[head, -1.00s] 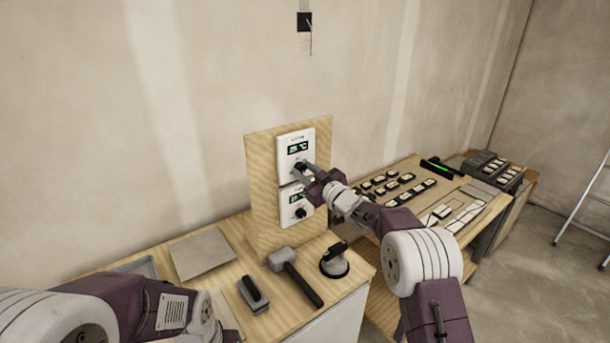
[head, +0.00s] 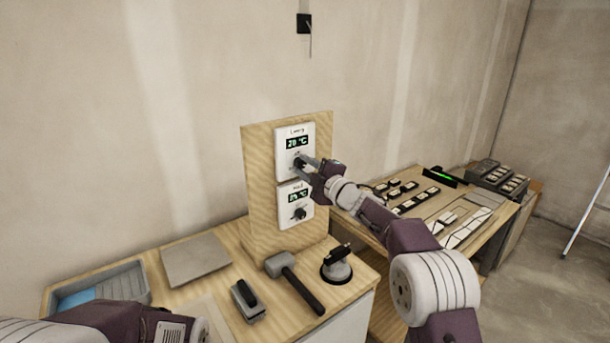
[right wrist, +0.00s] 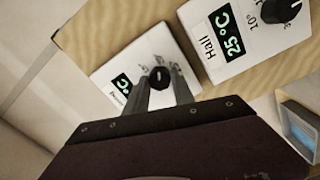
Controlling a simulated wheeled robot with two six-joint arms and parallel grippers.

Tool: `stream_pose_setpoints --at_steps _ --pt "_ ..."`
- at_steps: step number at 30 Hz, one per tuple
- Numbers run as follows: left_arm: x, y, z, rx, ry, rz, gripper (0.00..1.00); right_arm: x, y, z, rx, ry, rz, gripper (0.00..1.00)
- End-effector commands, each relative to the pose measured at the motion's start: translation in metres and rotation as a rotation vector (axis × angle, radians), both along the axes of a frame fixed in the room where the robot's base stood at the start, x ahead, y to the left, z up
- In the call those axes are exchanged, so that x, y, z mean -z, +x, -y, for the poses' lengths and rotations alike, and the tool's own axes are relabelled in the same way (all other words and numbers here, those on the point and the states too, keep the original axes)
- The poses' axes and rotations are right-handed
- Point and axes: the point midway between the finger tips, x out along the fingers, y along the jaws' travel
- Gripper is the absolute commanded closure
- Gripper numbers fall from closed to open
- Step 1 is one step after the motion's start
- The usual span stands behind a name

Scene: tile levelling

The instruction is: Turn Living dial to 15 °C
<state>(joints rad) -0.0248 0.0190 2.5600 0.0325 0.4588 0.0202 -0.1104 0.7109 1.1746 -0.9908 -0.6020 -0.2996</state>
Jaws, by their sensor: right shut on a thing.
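The Living thermostat (head: 308,133) is the upper white panel on an upright wooden board, and its green display reads 20 °C. My right gripper (head: 303,164) is at this panel, shut on the black Living dial (right wrist: 158,76), with one finger on each side in the right wrist view. The Hall thermostat (head: 308,192) sits just below, with its own black knob; its display reads 25 °C in the right wrist view (right wrist: 235,45). My left arm shows at the lower left of the head view, but its gripper is out of frame.
The wooden board (head: 259,180) stands on a bench holding a mallet (head: 295,282), a suction cup (head: 337,268), a block-like tool (head: 247,300), a grey tile (head: 195,260) and a grey tray (head: 128,277). A second table (head: 415,240) with several small switch-like pieces stands to the right.

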Motion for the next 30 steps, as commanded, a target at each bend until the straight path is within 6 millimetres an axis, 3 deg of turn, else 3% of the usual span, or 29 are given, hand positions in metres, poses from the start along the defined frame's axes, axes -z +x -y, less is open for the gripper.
stream_pose_setpoints --at_steps 12,30 --pt "0.028 0.000 0.000 0.000 0.000 0.000 0.64 0.005 0.000 -0.001 -0.002 -0.319 0.230 1.00" --pt "0.050 0.000 0.000 0.000 0.000 0.000 0.64 0.008 0.001 0.000 -0.006 -0.731 0.524 1.00"
